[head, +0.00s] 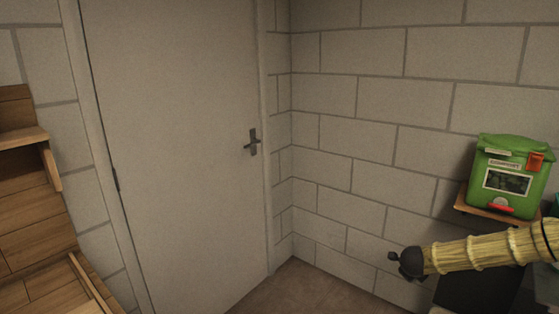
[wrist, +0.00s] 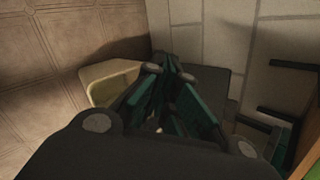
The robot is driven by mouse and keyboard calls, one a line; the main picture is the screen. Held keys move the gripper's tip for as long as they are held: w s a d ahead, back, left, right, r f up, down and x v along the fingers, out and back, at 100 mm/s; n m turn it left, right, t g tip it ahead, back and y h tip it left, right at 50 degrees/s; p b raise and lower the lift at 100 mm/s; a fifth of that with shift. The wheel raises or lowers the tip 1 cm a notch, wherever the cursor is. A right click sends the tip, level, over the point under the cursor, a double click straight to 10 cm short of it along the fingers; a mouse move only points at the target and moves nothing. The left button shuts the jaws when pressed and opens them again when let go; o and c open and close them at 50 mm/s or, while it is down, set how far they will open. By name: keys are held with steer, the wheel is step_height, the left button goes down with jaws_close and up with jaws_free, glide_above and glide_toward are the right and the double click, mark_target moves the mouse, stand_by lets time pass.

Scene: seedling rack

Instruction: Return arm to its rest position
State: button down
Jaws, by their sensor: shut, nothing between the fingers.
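My gripper (wrist: 168,70) fills the lower middle of the wrist view. Its dark teal fingers are closed together at their tips, with nothing held between them. It points past a pale yellowish container (wrist: 112,80), with the block wall beyond; I cannot tell the distance to either. In the head view, I cannot make out the gripper. A straw-coloured, banded, sleeve-like length (head: 480,254) with a dark knobbed end reaches in from the lower right edge; I cannot tell if it is part of my arm.
A green case (head: 508,175) sits on a small wooden wall shelf (head: 488,211) at right. A closed grey door (head: 180,130) stands left of the corner, with wooden shelving (head: 30,225) at far left. Bare floor (head: 315,292) shows below. Dark bracket-like bars (wrist: 285,90) show at right in the wrist view.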

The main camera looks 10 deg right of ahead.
steer(key=s+a+f+n+y, duration=0.1)
steer(key=a+f+n, duration=0.25)
steer(key=a, duration=0.45)
steer(key=s+a+f+n, duration=0.1)
steer(key=a+f+n, duration=0.1)
steer(key=a+n, duration=0.5)
steer(key=s+a+f+n+y, duration=0.1)
steer(key=s+a+f+n, duration=0.35)
steer(key=a, duration=0.35)
steer(key=s+a+f+n+y, duration=0.2)
steer(key=s+a+f+n, duration=0.15)
steer(key=s+a, duration=0.4)
steer(key=s+a+f+n+g, duration=0.1)
steer(key=s+a+n, duration=0.3)
steer(key=s, duration=0.5)
steer(key=s+a+f+n+g+y+p, duration=0.1)
steer(key=s+a+n+g, duration=0.2)
steer(key=s, duration=0.7)
steer(key=s+a+f+n+g, duration=0.1)
steer(key=s+a+n, duration=0.4)
steer(key=s, duration=0.5)
steer(key=shift+a+f+n+g+y, duration=0.3)
steer(key=shift+a+f+n+g, duration=0.1)
steer(key=shift+n, duration=0.55)
steer(key=shift+d, duration=0.1)
